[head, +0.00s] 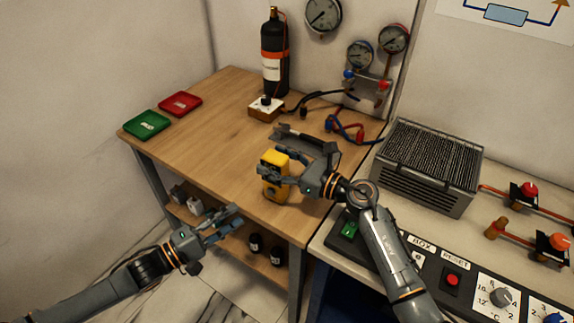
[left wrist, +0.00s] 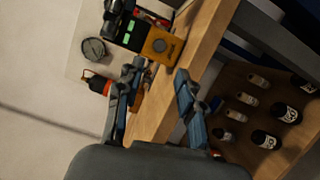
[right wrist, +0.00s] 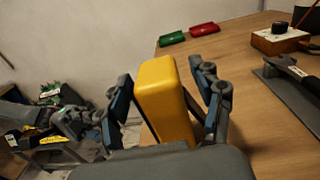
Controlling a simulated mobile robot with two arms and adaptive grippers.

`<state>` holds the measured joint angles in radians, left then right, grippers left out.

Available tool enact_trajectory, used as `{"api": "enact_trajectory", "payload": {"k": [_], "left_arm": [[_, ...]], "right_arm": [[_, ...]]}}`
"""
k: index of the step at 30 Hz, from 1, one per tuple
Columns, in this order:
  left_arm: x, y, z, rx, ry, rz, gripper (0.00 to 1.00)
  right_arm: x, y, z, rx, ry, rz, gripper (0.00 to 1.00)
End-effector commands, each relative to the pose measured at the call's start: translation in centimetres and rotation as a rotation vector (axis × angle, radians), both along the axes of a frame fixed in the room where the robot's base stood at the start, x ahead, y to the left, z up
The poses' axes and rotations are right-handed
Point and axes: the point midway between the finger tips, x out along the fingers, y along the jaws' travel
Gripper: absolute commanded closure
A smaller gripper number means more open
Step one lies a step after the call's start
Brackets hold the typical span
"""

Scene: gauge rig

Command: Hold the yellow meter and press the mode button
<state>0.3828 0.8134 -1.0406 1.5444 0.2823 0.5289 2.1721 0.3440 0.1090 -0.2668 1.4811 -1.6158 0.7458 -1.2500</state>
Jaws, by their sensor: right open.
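The yellow meter (head: 270,186) stands upright near the front edge of the wooden bench. In the right wrist view the meter (right wrist: 165,100) is between the fingers of my right gripper (right wrist: 168,100), with its plain yellow side showing. My right gripper (head: 268,172) is open around it; contact cannot be told. In the left wrist view the meter (left wrist: 160,46) shows a dark round part on its face; I cannot make out the mode button. My left gripper (head: 236,222) is open and empty, in front of the bench edge and lower than the meter. Its spread fingers (left wrist: 155,95) point toward the bench.
A dark tool (head: 305,140) lies behind the meter, near the red and blue leads (head: 350,128). A grey vented box (head: 425,165) stands at right. Green (head: 147,124) and red (head: 180,104) trays lie at the left. Small bottles (head: 255,243) stand on the lower shelf.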

Motion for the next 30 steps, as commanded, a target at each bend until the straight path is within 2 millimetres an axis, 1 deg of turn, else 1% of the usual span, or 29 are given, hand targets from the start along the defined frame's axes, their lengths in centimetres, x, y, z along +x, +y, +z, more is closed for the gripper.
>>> {"api": "enact_trajectory", "payload": {"k": [8, 9, 11, 12, 17, 18, 19, 20, 21, 23, 24, 30], "left_arm": [[0.01, -0.01, 0.0, 0.0, 0.0, 0.0, 0.62], [0.0, -0.01, 0.01, 0.0, 0.0, 0.0, 0.62], [0.0, -0.01, 0.0, 0.0, 0.0, 0.0, 0.62], [0.0, -0.01, 0.0, 0.0, 0.0, 0.0, 0.62], [0.0, -0.01, 0.0, 0.0, 0.0, 0.0, 0.62], [0.0, -0.01, 0.0, 0.0, 0.0, 0.0, 0.62], [0.0, -0.01, 0.0, 0.0, 0.0, 0.0, 0.64], [0.0, -0.01, 0.0, 0.0, 0.0, 0.0, 0.7], [0.0, -0.01, 0.0, 0.0, 0.0, 0.0, 0.79], [0.0, -0.01, 0.0, 0.0, 0.0, 0.0, 0.91], [0.0, -0.01, 0.0, 0.0, 0.0, 0.0, 0.99], [0.0, -0.01, 0.0, 0.0, 0.0, 0.0, 1.0]], "right_arm": [[0.11, 0.16, 0.01, -0.001, -0.001, 0.0, 0.34], [0.1, 0.15, 0.01, -0.001, -0.001, 0.0, 0.38], [0.1, 0.14, 0.01, -0.001, -0.001, 0.0, 0.5], [0.09, 0.14, 0.0, -0.001, -0.001, 0.0, 0.58], [0.1, 0.13, 0.0, -0.001, -0.001, 0.0, 0.91], [0.09, 0.12, 0.0, -0.001, -0.001, 0.0, 0.99], [0.09, 0.12, -0.01, -0.001, -0.001, 0.0, 1.0], [0.09, 0.12, -0.01, -0.001, -0.001, 0.0, 1.0], [0.09, 0.12, -0.01, -0.001, -0.001, 0.0, 1.0], [0.09, 0.11, -0.01, -0.001, -0.001, 0.0, 1.0], [0.09, 0.11, -0.01, -0.001, -0.001, 0.0, 1.0], [0.09, 0.11, -0.02, -0.001, 0.0, 0.0, 1.0]]}}
